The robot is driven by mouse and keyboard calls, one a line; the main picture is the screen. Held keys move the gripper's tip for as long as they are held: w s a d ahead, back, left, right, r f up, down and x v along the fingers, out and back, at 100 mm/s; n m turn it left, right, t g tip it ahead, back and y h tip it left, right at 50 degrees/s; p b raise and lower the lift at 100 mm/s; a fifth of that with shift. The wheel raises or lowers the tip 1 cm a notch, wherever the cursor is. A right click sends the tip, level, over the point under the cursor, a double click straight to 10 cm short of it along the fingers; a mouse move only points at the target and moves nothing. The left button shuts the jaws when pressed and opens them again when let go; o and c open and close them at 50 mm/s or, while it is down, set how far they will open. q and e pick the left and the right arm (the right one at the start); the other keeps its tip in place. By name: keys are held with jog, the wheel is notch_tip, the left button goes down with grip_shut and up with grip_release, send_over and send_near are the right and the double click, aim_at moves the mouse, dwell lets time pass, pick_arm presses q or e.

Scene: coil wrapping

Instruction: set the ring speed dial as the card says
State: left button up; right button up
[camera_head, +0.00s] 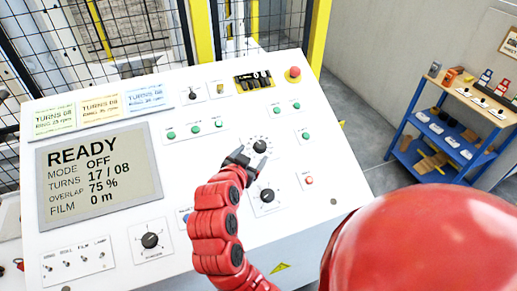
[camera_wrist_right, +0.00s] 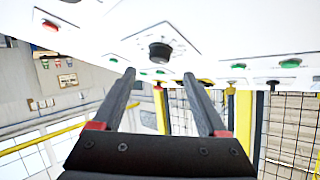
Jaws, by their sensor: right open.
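The white control panel (camera_head: 215,130) carries several dials. A black dial on a round scale (camera_head: 260,146) is just beyond my right gripper (camera_head: 240,161); I cannot read its label or setting. A second black dial (camera_head: 267,195) is below it, and a third (camera_head: 150,240) is at the lower left. Three cards lie along the top left: green (camera_head: 54,119), yellow (camera_head: 101,107) and blue (camera_head: 149,95). They show turns and ring rpm lines, too small to read surely. In the right wrist view, my right gripper (camera_wrist_right: 158,76) is open and empty, with a black dial (camera_wrist_right: 160,52) beyond its fingertips.
A display (camera_head: 98,178) reads READY, mode OFF, turns 17 / 08, overlap 75 %, film 0 m. A red mushroom button (camera_head: 294,72), green buttons and small switches (camera_head: 80,260) share the panel. A blue shelf (camera_head: 445,130) stands at right; black mesh fencing is behind.

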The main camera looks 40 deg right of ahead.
aim_at(260, 145)
jog(key=p+x, duration=0.2)
jog(key=x, duration=0.4)
jog(key=shift+w+d, duration=0.15)
jog(key=shift+d, duration=0.2)
jog(key=shift+w+d+f, duration=0.1)
